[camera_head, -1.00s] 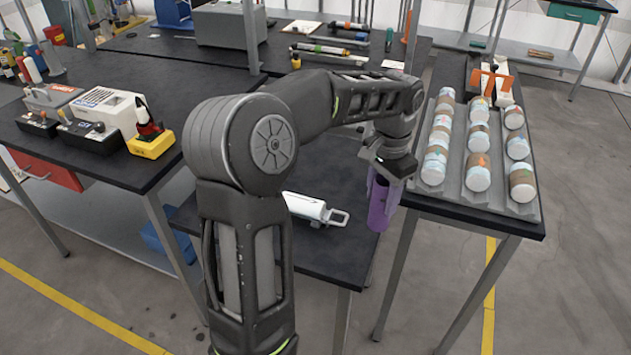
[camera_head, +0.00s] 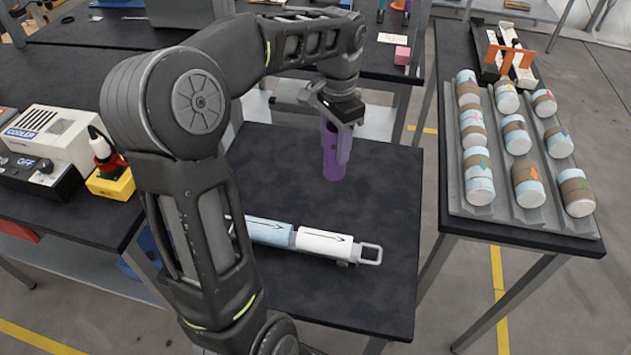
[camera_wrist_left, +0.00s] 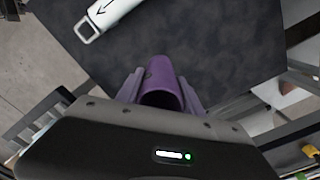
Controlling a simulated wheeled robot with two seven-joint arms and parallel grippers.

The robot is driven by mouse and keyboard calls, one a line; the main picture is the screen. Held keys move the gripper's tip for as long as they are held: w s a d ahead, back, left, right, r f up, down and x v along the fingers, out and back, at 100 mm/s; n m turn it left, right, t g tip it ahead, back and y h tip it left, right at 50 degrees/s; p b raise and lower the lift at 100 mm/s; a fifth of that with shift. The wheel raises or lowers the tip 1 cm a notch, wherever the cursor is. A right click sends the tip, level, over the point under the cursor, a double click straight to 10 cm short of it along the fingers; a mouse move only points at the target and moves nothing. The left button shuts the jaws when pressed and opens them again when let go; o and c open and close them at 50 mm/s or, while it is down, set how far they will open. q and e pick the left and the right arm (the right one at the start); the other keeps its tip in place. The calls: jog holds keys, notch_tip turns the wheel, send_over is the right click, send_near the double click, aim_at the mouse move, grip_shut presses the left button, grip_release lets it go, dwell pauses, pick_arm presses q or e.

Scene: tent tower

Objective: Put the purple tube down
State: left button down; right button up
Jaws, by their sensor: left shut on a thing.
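The purple tube (camera_head: 332,158) hangs upright in my left gripper (camera_head: 335,125), above or at the dark table (camera_head: 385,270) in the middle of the head view. My left gripper is shut on its upper part. I cannot tell whether the tube's lower end touches the table top. In the left wrist view the tube (camera_wrist_left: 161,88) sits between the two fingers of the left gripper (camera_wrist_left: 160,95), its open end toward the camera. My right gripper is not in view.
A blue and white cylinder with a metal handle (camera_head: 310,241) lies on the same table, in front of the tube. A grey grooved tray (camera_head: 500,215) with several banded cans stands on the right table. The dark table around the tube is clear.

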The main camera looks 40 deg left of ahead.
aim_at(332, 175)
pick_arm(q)
jog(key=shift+w+a, duration=0.1)
jog(key=shift+a, duration=0.15)
jog(key=shift+d, duration=0.1)
jog(key=shift+f, duration=2.5)
jog(key=shift+f, duration=2.45)
jog(key=shift+f, duration=0.1)
